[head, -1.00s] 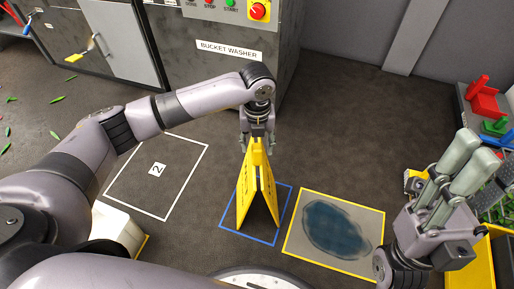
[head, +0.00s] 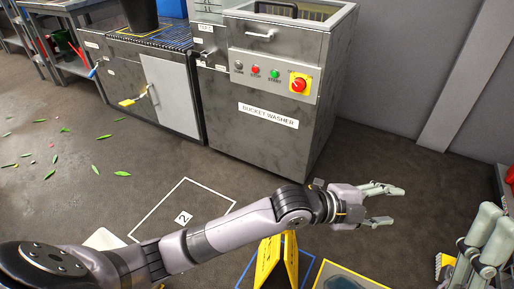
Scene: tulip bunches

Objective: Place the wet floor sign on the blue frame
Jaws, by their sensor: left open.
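The yellow wet floor sign (head: 267,262) stands upright and spread as an A-shape inside the blue frame (head: 307,276) on the floor. The lower parts of the sign and frame are cut off by the bottom edge of the view. My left arm passes in front of the sign's top. My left gripper (head: 394,205) is open and empty, to the right of the sign and above it, fingers pointing right. My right gripper (head: 486,245) shows partly at the right edge; its fingers point up, and I cannot tell whether they are apart.
A yellow-edged square with a dark wet patch (head: 345,281) lies right of the blue frame. A white frame marked 2 (head: 184,217) is on the floor at left. The bucket washer (head: 268,95) stands behind. Green leaves (head: 122,173) litter the floor at left.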

